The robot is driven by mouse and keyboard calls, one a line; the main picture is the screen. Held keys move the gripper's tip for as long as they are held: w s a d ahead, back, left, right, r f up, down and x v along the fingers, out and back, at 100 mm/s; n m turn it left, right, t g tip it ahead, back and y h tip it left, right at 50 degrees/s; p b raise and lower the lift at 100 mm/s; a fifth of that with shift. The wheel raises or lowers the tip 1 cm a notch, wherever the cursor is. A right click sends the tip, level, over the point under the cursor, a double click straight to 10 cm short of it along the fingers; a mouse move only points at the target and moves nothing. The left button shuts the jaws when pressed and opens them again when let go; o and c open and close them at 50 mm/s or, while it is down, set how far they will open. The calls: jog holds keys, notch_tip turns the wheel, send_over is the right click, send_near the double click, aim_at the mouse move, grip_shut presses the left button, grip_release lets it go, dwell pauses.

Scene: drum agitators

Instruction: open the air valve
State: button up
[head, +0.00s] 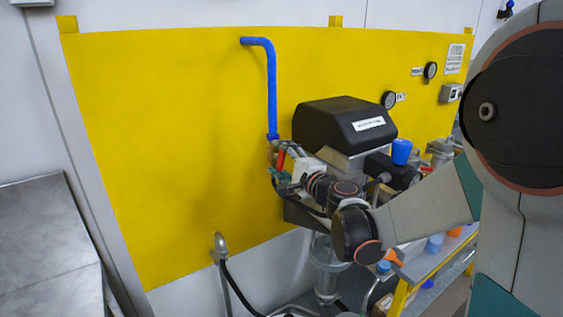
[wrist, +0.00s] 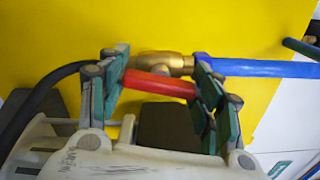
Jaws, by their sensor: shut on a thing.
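The air valve has a brass body (wrist: 160,62) in the wrist view, against a yellow panel. A blue pipe (wrist: 262,68) joins it on the right and a black hose (wrist: 52,82) on the left. Its red handle (wrist: 160,84) lies nearly level, alongside and just below the body as pictured. My gripper (wrist: 160,88) is shut on the red handle, with a green-padded finger at each end of it. In the head view, my gripper (head: 284,176) is at the lower end of the blue pipe (head: 271,95), where the red handle (head: 281,160) shows as a small patch. The brass body is hard to make out there.
A black-topped machine (head: 335,122) stands close to the right of the valve, beside my arm. A blue-capped part (head: 401,152) and a yellow-framed bench (head: 435,266) are farther right. The yellow panel (head: 170,130) left of the pipe is clear. A metal cabinet (head: 50,240) is at left.

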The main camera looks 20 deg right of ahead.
jog(key=shift+n, duration=1.1)
jog(key=o, duration=1.1)
jog(key=shift+s, duration=0.1)
jog(key=v, duration=1.2)
jog(key=shift+a, duration=0.1)
